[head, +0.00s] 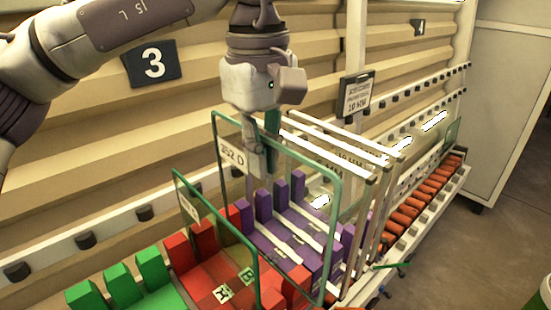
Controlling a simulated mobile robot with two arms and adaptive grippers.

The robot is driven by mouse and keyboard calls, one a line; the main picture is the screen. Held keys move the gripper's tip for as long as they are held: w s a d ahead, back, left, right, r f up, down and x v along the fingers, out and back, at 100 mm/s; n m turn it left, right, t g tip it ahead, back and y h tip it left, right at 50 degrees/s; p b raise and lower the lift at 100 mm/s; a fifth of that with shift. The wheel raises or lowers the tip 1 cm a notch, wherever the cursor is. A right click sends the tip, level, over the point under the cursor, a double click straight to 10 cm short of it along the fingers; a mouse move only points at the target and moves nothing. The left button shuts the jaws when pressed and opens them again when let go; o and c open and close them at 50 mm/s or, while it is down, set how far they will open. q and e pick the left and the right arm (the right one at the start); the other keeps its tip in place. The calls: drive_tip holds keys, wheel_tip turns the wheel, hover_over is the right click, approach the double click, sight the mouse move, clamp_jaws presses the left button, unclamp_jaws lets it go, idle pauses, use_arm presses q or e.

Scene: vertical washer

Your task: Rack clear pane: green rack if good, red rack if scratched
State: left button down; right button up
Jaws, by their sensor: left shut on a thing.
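My left gripper (263,150) reaches down from above and is shut on the top edge of a large clear pane (232,190) with a green rim and a "252 D" label. The pane is upright, in front of or among the purple rack's posts (297,187); I cannot tell whether its lower edge is seated. No scratch can be made out on it. A smaller green-rimmed clear pane (205,230) stands upright at the red rack (200,285). The green rack (152,270) is at the lower left, with no pane seen in it. My right gripper is not in view.
White frame bars (390,185) rise just right of the held pane. A long conveyor with orange rollers (410,212) runs to the back right. A corrugated wall with a "3" sign (153,63) stands behind. Open floor (490,230) lies at the right.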

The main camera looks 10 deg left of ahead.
sight(234, 144)
use_arm(q)
drive_tip(key=w+a, duration=0.3)
drive_tip(key=a, duration=0.2)
drive_tip(key=shift+w+f, duration=0.3)
drive_tip(key=shift+w, duration=0.1)
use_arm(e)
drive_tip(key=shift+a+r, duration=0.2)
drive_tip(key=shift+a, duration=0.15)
use_arm(q)
drive_tip(key=shift+d, duration=0.1)
drive_tip(key=shift+s, duration=0.25)
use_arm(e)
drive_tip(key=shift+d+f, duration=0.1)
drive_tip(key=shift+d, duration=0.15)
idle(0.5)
